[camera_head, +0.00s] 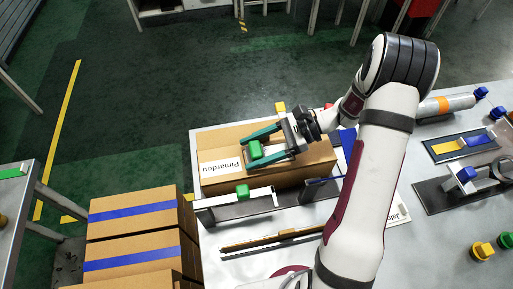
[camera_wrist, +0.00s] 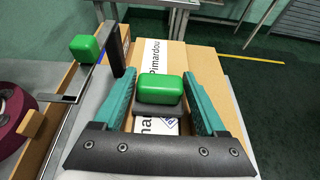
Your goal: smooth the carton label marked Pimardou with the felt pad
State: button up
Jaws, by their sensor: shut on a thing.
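The carton (camera_head: 300,163) lies on the metal table with a white label (camera_head: 220,163) marked Pimardou on its top. The label also shows in the wrist view (camera_wrist: 152,60), partly hidden under my gripper. My gripper (camera_head: 248,153) has teal fingers closed on a green block (camera_head: 256,151), which I take as the felt pad's handle. In the wrist view the green block (camera_wrist: 160,88) sits between the fingers, with a dark base under it. It is over the carton top, across the label. I cannot tell whether the base touches the label.
A second green block (camera_head: 242,191) stands on a metal bracket (camera_head: 264,200) at the carton's near side. Cartons with blue tape (camera_head: 133,217) are stacked at lower left. Several rollers and fixtures, one with a blue knob (camera_head: 467,174), occupy the table's right side.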

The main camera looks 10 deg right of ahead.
jog(key=shift+a, duration=0.45)
jog(key=shift+r, duration=3.55)
jog(key=shift+d, duration=0.1)
